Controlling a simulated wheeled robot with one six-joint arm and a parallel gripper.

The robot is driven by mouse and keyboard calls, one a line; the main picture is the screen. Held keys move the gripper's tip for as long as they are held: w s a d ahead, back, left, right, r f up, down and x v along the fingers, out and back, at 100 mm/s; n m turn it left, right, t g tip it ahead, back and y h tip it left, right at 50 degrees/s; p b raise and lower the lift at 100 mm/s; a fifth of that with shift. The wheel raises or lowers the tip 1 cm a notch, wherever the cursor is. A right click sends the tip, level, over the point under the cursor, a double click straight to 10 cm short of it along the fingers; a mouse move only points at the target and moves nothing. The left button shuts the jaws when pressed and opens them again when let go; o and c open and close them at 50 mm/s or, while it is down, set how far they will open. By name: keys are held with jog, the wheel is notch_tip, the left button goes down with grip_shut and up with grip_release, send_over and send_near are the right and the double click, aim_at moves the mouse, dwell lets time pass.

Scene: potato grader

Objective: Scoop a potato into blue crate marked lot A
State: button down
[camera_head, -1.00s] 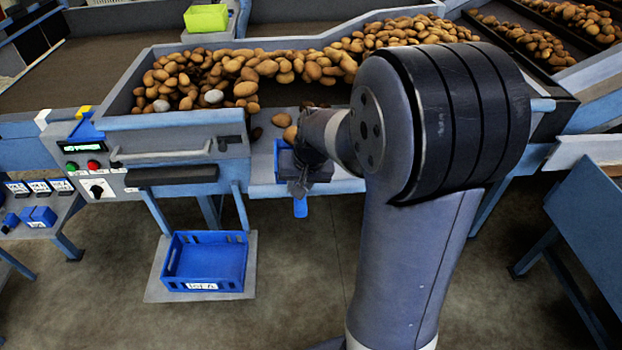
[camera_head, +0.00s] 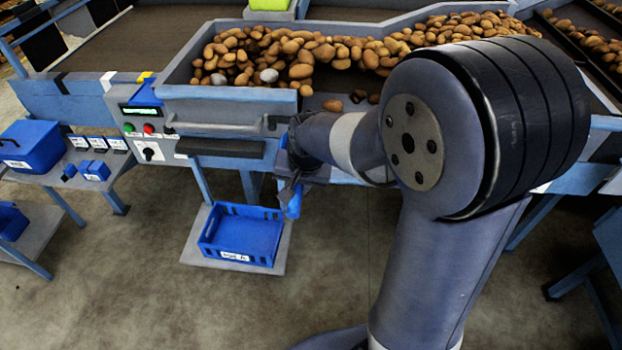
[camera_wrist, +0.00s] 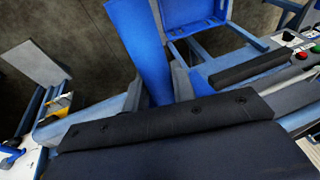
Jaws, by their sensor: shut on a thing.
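A blue crate (camera_head: 205,236) with a white label, apparently reading lot A, stands on a grey plate on the floor below the grader. It looks empty. Part of it shows at the top of the wrist view (camera_wrist: 172,22). My gripper (camera_head: 290,178) is at the grader's front edge, above and right of the crate. In the wrist view it is shut on a blue scoop (camera_wrist: 140,45), whose blue also shows below the gripper in the head view (camera_head: 294,205). The scoop's inside is hidden, so I cannot tell whether a potato is in it. Many potatoes (camera_head: 300,50) lie in the grader trough.
The control panel (camera_head: 150,130) with buttons and a handle rail sits left of my gripper. A side table (camera_head: 110,180) with blue boxes stands at the left. A green box (camera_head: 268,5) is behind the trough. The floor (camera_head: 150,270) left of the crate is clear.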

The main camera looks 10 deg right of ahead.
jog(key=s+a, duration=0.2)
jog(key=a, duration=1)
jog(key=s+a, duration=0.1)
jog(key=a, duration=1.2)
jog(key=shift+s, duration=0.35)
jog(key=shift+b, duration=0.3)
notch_tip(320, 180, down, 36)
jog(key=b, duration=2.9)
jog(key=shift+r+b, duration=0.25)
jog(key=shift+b, duration=0.05)
